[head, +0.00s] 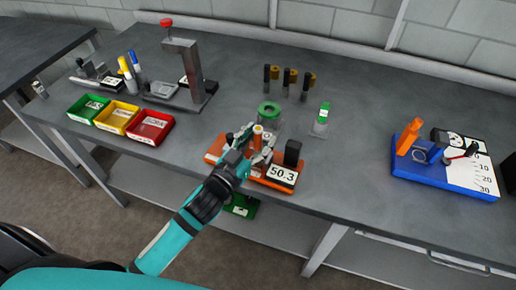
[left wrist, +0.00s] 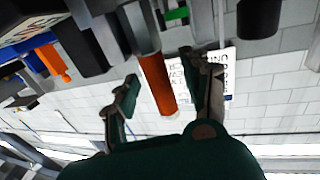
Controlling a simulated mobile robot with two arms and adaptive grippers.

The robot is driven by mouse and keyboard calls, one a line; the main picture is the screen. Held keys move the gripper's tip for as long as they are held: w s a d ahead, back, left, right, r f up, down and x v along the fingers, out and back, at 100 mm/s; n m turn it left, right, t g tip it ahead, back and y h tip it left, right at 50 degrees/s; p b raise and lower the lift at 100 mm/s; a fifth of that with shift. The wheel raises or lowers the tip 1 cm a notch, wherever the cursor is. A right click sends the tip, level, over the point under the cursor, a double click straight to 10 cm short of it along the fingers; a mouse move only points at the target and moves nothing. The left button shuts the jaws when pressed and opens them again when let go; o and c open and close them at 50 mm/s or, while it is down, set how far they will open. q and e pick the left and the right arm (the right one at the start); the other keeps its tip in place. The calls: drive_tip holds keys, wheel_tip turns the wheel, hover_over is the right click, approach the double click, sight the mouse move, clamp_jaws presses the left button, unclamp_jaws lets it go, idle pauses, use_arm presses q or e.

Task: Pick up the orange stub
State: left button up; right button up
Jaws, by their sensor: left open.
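The orange stub (head: 257,139) is an upright cylinder with a pale top, standing at the orange scale-like base (head: 214,149) whose display reads 50.3. My left gripper (head: 250,147) is open, with its fingers around the stub in the head view. In the left wrist view the stub (left wrist: 160,85) shows as an orange cylinder between the two spread fingers of the left gripper (left wrist: 161,78). Gaps show on both sides there, so the fingers look apart from it. The stub's lower part is partly hidden by the gripper in the head view. My right gripper is not in view.
A green-lidded jar (head: 269,111) stands just behind the stub, and a black block (head: 292,152) stands close on its right. Several dark posts, a green-labelled vial (head: 322,118), coloured bins and a blue fixture (head: 420,178) are farther off. Bare table lies between base and fixture.

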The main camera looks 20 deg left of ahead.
use_arm(q)
drive_tip(key=shift+c, duration=0.4)
clamp_jaws()
idle(0.4)
